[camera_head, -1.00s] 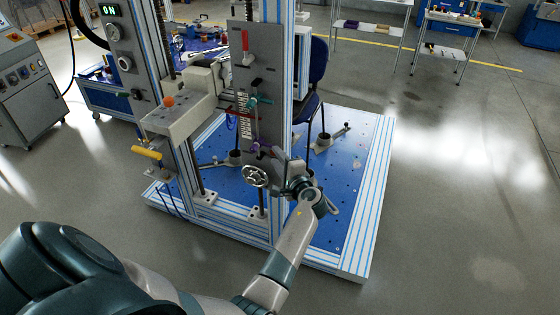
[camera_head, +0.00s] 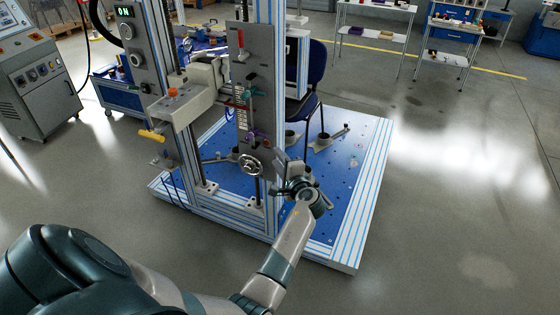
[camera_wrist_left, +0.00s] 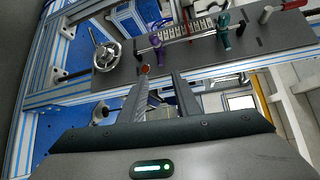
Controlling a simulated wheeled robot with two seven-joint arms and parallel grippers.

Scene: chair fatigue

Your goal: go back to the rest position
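My left arm reaches from the lower left in the head view. My left gripper (camera_head: 284,172) is at the lower right of the test rig's grey panel (camera_head: 252,70), beside the handwheel (camera_head: 250,164). In the left wrist view the two fingers of the gripper (camera_wrist_left: 159,80) stand apart with a gap between them, and I see nothing held. Beyond the fingertips are the panel (camera_wrist_left: 200,62), the handwheel (camera_wrist_left: 106,50), a purple clamp (camera_wrist_left: 156,42) and a green clamp (camera_wrist_left: 224,30). My right gripper is in neither view.
The rig stands on a blue base plate (camera_head: 335,190) with an aluminium frame. A blue chair (camera_head: 314,80) is behind the column. A grey control cabinet (camera_head: 38,85) is at the left. Shelf tables (camera_head: 375,36) stand at the back. The floor at the right (camera_head: 460,180) is clear.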

